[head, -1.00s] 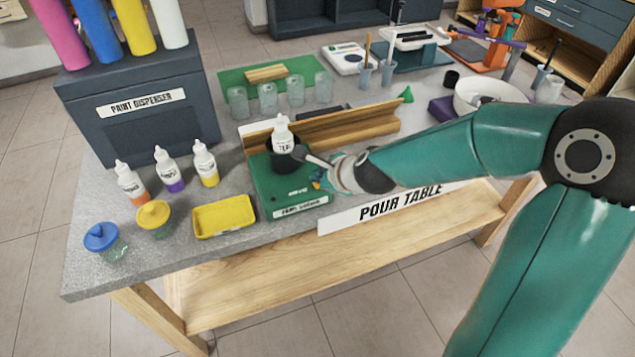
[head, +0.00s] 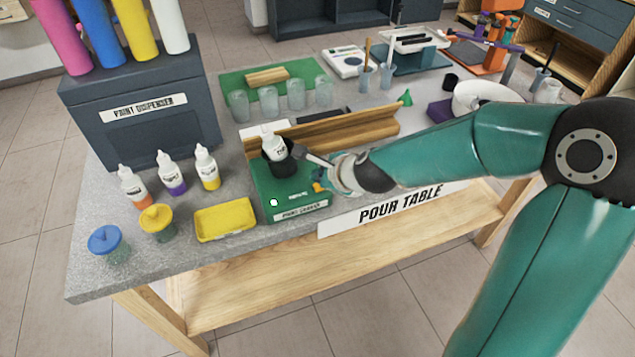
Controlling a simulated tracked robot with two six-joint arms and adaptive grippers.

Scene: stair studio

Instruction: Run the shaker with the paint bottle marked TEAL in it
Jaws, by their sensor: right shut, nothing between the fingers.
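The paint shaker (head: 295,192) is a green box at the front of the table with a dark cup (head: 284,167) on top. A white bottle (head: 275,149) sits in the cup, leaning left. Its dark lettering is too small to read surely. A bright white round spot (head: 274,202) shows on the shaker's top, near its front left. My right gripper (head: 303,153) is shut and empty, its tips just right of the cup and bottle; I cannot tell whether they touch. My left gripper is out of view.
Bottles with orange (head: 132,186), purple (head: 171,174) and yellow (head: 207,167) paint stand left of the shaker. A yellow tray (head: 225,221) and lidded blue (head: 105,241) and yellow (head: 156,221) jars are near the front edge. A wooden rail (head: 345,128) runs behind the shaker.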

